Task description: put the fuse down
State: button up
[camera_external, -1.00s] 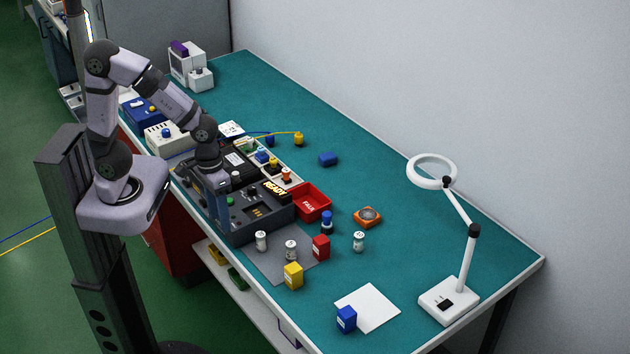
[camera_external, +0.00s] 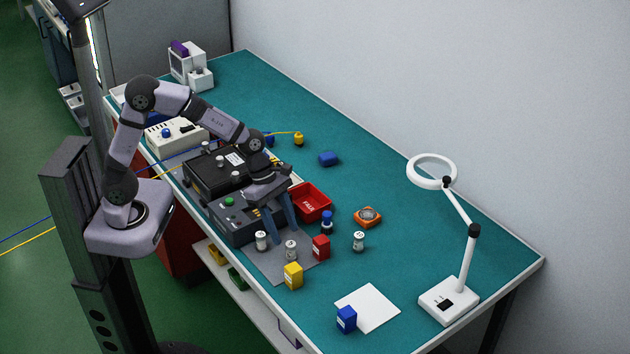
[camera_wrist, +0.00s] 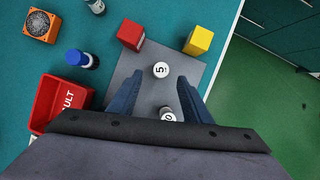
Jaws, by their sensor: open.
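My gripper (camera_external: 281,230) is open above the grey mat (camera_external: 270,264), with its two blue fingers pointing down and apart. Two small white cylindrical fuses stand upright on the mat: a left one (camera_external: 261,241) and a right one (camera_external: 291,251). In the wrist view, the fuse marked 5 (camera_wrist: 160,69) lies just beyond the fingertips (camera_wrist: 159,78), and another numbered fuse (camera_wrist: 168,114) shows between the fingers, partly cut off by the gripper body. Neither is visibly gripped. A third white cylinder (camera_external: 359,242) stands on the teal table to the right.
A black tester (camera_external: 236,232) sits left of the mat, and a red bin (camera_external: 311,203) behind it. Red (camera_external: 321,247) and yellow (camera_external: 293,275) blocks edge the mat. A blue-topped cylinder (camera_external: 327,224), orange item (camera_external: 367,217) and lamp (camera_external: 448,302) are farther right.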

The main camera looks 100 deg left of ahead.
aim_at(288, 242)
jog(key=shift+p+x, duration=0.3)
jog(key=shift+x, duration=3.3)
grip_shut()
